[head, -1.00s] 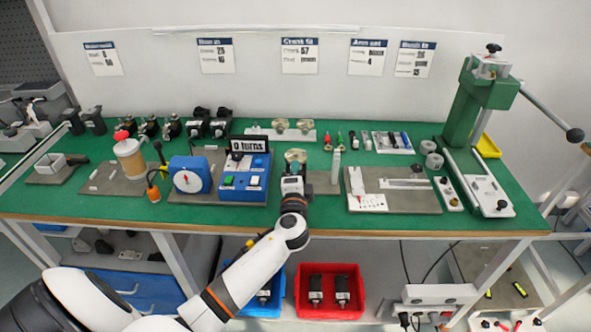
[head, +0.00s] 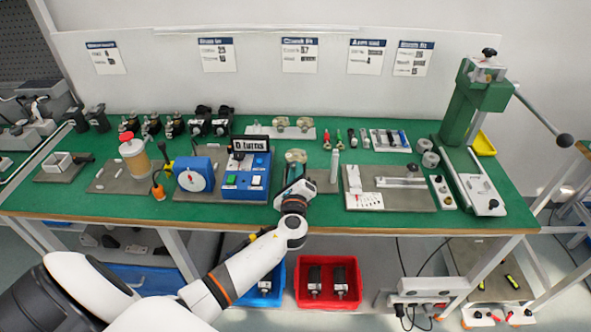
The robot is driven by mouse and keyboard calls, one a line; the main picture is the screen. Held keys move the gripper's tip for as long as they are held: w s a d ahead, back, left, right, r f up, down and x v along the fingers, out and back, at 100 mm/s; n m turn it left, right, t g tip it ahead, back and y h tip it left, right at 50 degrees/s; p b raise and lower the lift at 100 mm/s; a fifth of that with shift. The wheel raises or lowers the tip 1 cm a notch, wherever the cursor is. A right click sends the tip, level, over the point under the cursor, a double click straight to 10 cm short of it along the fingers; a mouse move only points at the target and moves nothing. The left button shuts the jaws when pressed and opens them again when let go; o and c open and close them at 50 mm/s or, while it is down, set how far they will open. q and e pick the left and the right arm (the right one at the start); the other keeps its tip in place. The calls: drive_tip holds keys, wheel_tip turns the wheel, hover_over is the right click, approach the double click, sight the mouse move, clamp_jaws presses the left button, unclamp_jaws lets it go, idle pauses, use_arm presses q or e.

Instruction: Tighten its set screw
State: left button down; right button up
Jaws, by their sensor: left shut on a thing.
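My left gripper (head: 294,183) is over the bench just right of the blue control box (head: 246,177). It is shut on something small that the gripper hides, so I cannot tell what. A beige metal part (head: 295,156) shows just beyond the fingers; I cannot tell whether they touch it. The display (head: 251,144) on the box reads "0 turns". A blue dial unit (head: 194,175) with a white face stands left of the box. No set screw can be made out at this size. My right gripper is not in view.
Similar beige parts (head: 280,124) lie on a white strip behind. A white bottle-like thing (head: 335,167) stands close right of the gripper. A grey plate (head: 418,199) and a green press (head: 466,120) are farther right. A red bin (head: 328,302) sits below the bench.

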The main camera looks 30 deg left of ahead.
use_arm(q)
drive_tip(key=shift+s+d+f+m, duration=0.15)
drive_tip(key=shift+f+m, duration=0.1)
drive_tip(key=shift+m, duration=0.45)
drive_tip(key=shift+f+p, duration=0.1)
drive_tip(key=shift+p, duration=0.2)
drive_tip(key=c, duration=1.5)
unclamp_jaws()
drive_tip(key=shift+o, duration=1)
drive_tip(key=shift+r, duration=0.25)
drive_tip(key=b+v, duration=0.1)
drive_tip(key=v, duration=1.1)
drive_tip(key=shift+b, duration=0.3)
